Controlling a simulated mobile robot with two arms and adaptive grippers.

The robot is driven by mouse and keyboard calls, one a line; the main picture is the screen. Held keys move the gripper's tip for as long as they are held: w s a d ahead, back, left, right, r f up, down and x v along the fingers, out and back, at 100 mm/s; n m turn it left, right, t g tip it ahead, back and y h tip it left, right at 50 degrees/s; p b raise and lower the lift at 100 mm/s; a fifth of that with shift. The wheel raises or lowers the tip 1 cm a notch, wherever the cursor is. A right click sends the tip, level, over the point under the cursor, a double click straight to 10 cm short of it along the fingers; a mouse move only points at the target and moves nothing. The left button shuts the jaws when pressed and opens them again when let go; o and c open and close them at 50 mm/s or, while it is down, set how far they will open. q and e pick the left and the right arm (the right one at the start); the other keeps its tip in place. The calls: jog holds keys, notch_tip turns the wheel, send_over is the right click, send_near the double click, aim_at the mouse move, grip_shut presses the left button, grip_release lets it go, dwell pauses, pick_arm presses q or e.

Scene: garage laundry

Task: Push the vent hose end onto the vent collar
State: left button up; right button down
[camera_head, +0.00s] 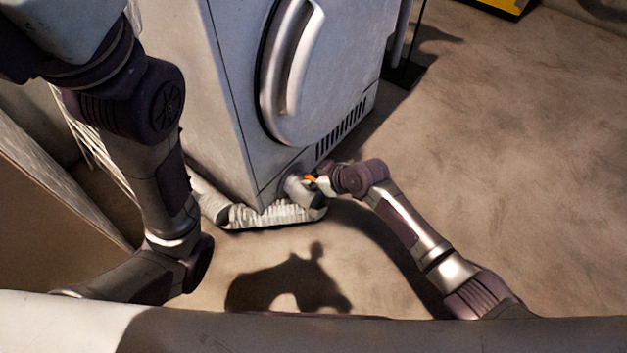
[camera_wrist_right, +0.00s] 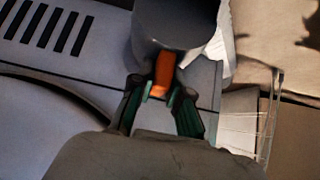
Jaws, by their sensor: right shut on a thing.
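The silver ribbed vent hose (camera_head: 275,214) lies on the floor along the machine's lower front and bends up at its right end. A grey cylinder (camera_head: 296,188), apparently the hose's end cuff, sits against the machine's low front; it shows large in the right wrist view (camera_wrist_right: 176,22). My right gripper (camera_head: 315,182) is shut on an orange tab (camera_wrist_right: 161,75) that meets this cylinder. I cannot make out the vent collar separately, nor whether the cuff is seated on it. My left arm shows, but its gripper does not.
The grey machine (camera_head: 235,100) has a round door (camera_head: 300,70) with a big handle and a slotted grille (camera_head: 341,129) low on its front. A pale panel (camera_head: 60,190) leans at left.

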jog(key=shift+w+a, duration=0.3)
jog(key=shift+a, duration=0.05)
dwell(0.7)
jog(key=shift+w+a, duration=0.2)
jog(key=shift+a, duration=0.1)
dwell(0.9)
dwell(0.6)
jog(key=shift+w+a, duration=0.2)
dwell(0.4)
jog(key=c, duration=1.1)
grip_release()
jog(key=shift+o, duration=0.2)
